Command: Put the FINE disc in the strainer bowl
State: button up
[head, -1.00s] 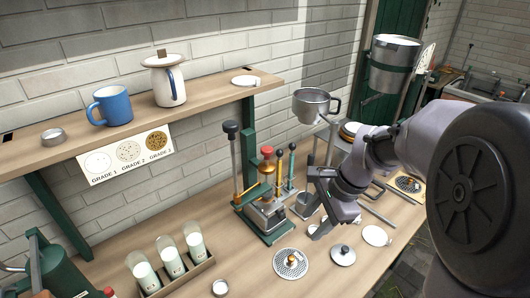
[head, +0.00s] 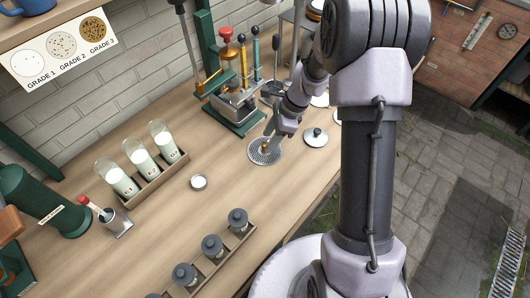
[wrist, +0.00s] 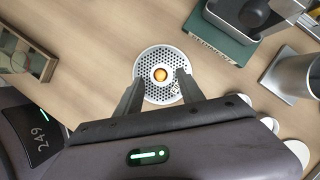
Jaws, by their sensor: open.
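A round perforated metal disc with an orange-brown knob (head: 258,157) lies flat on the bench top. In the wrist view the disc (wrist: 158,94) shows a small label by its edge, too small to read, so I cannot tell whether it is the FINE one. My gripper (head: 270,142) is low over the disc. In the wrist view its two fingers (wrist: 160,78) are apart, one on each side of the knob, with nothing held between them. The strainer bowl is not visible in the current views.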

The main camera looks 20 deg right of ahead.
jog(key=x, duration=0.3)
jog(key=shift+b, duration=0.4)
jog(key=shift+d+r, duration=0.1)
jog(key=shift+r, duration=0.05)
jog(key=shift+c, duration=0.5)
grip_shut()
